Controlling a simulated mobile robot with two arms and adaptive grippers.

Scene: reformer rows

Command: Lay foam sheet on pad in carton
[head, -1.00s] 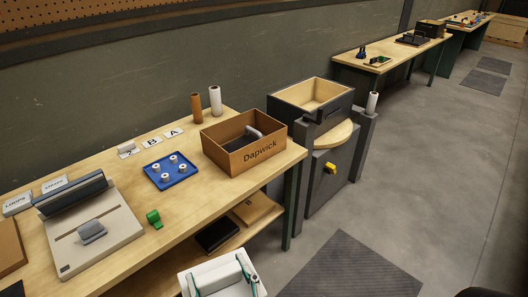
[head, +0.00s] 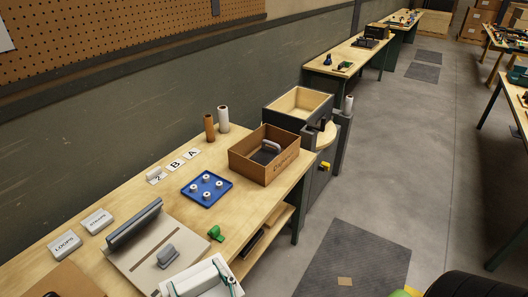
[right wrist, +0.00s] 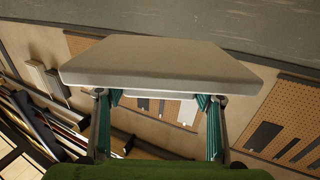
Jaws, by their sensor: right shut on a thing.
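An open brown carton (head: 246,169) stands at the right end of the near bench. Inside it lies a dark pad (head: 264,156) with a pale grey, handle-like piece on or beside it; the walls hide part of the floor. My right gripper (head: 204,283) is low in the head view, in front of the bench and well short of the carton. It is shut on a pale slab, seemingly the foam sheet (right wrist: 160,65), which spans wider than the teal fingers in the right wrist view. My left gripper is not in view.
A blue tray with white rolls (head: 226,197) lies left of the carton. A beige machine with a hinged bar (head: 140,262), a green item (head: 215,233) and two labelled boxes stand further left. Orange and white rolls stand behind. Grey mats (head: 355,245) lie on open floor.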

